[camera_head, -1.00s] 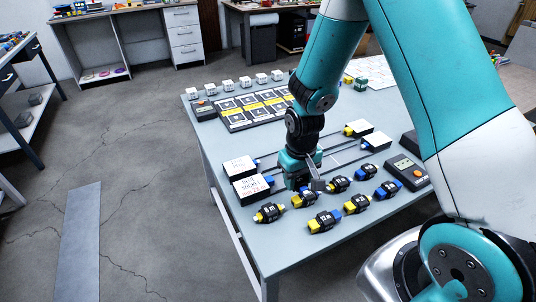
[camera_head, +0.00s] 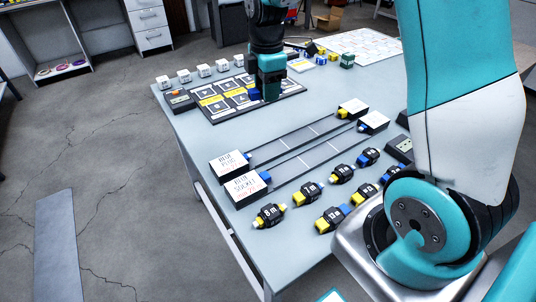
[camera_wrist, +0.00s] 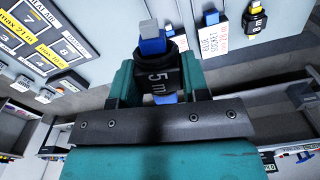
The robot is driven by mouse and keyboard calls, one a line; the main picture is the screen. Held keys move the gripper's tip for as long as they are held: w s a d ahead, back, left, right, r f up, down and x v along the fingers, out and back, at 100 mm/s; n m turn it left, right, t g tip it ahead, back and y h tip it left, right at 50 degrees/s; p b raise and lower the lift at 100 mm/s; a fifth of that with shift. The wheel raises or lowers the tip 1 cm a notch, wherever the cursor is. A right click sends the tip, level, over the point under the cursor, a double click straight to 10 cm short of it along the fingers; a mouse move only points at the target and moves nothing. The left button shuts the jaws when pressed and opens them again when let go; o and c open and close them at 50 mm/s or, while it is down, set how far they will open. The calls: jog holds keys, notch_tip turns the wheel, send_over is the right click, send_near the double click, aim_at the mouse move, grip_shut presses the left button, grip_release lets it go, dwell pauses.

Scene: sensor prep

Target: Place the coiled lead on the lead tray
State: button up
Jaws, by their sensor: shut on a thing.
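My gripper (camera_head: 269,95) is shut on a black coiled lead marked 5 m with blue ends (camera_wrist: 161,73). In the head view a blue end (camera_head: 254,95) shows beside the fingers and most of the lead is hidden. The gripper appears in front of a black board with numbered cells and yellow strips (camera_head: 213,115), seemingly the lead tray. Its height over the board is hard to tell. The board also shows at the left of the wrist view (camera_wrist: 15,42). Several other black leads with yellow or blue ends, such as one marked 8 m (camera_head: 268,215), lie at the near side.
Two white-topped boxes, BLUE PLUG (camera_head: 230,162) and BLUE SOCKET (camera_head: 244,187), stand at the table's left edge. Dark rails (camera_head: 300,137) run from them to two more boxes. Small white cubes (camera_head: 204,70) line the far edge. A grey device (camera_head: 179,99) sits left of the board.

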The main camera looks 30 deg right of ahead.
aim_at(267, 152)
jog(key=shift+w+d+r+n, duration=0.1)
jog(key=shift+d+r+n, duration=0.05)
jog(key=shift+r+n, duration=0.65)
notch_tip(267, 152, down, 20)
jog(key=shift+r, duration=0.1)
jog(key=shift+f, duration=0.2)
jog(key=o, duration=1)
jog(key=shift+c, duration=0.2)
